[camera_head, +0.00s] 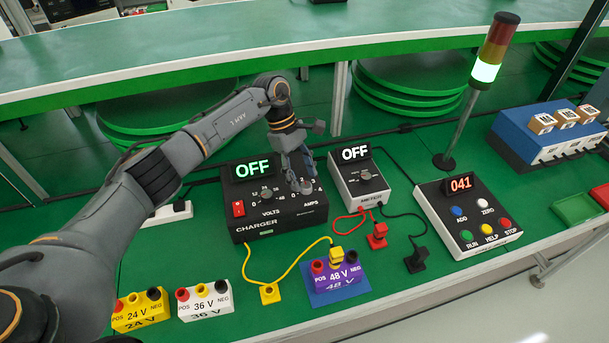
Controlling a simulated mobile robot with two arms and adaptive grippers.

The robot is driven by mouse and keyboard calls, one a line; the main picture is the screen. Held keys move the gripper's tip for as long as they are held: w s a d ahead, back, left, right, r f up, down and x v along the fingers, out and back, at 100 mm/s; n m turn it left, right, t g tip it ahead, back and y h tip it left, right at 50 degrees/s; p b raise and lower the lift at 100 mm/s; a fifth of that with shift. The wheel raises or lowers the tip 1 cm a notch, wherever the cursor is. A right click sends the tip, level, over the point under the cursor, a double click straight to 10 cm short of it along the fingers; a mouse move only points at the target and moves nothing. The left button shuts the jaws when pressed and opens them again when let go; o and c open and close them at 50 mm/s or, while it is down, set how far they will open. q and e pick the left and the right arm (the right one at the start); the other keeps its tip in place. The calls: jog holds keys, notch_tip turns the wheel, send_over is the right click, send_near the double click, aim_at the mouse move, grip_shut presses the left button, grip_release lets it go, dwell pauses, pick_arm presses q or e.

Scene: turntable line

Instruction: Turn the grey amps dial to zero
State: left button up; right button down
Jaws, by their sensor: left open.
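The black charger (285,228) stands on the green table, its display reading OFF. Its grey amps dial (305,187) is at the right of the top panel, above the word AMPS, and is mostly hidden by my gripper, so its pointer cannot be read. The volts dial (266,193) is to its left. My left gripper (301,178) is open and points down over the amps dial, its fingers close about the dial; whether they touch it is unclear. My right gripper is not in view.
A grey meter (369,197) reading OFF stands close right of the charger. A purple 48 V block (337,278) with a yellow plug is in front, with yellow and white blocks (206,301) to its left. A button box (467,219) with a lamp pole (462,128) is at right.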

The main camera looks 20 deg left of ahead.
aim_at(306, 187)
pick_arm(q)
jog(key=shift+s+d+f, duration=0.15)
jog(key=shift+d+f, duration=0.1)
jog(key=shift+f, duration=0.2)
jog(key=shift+d+f, duration=0.1)
jog(key=shift+f, duration=0.45)
grip_shut()
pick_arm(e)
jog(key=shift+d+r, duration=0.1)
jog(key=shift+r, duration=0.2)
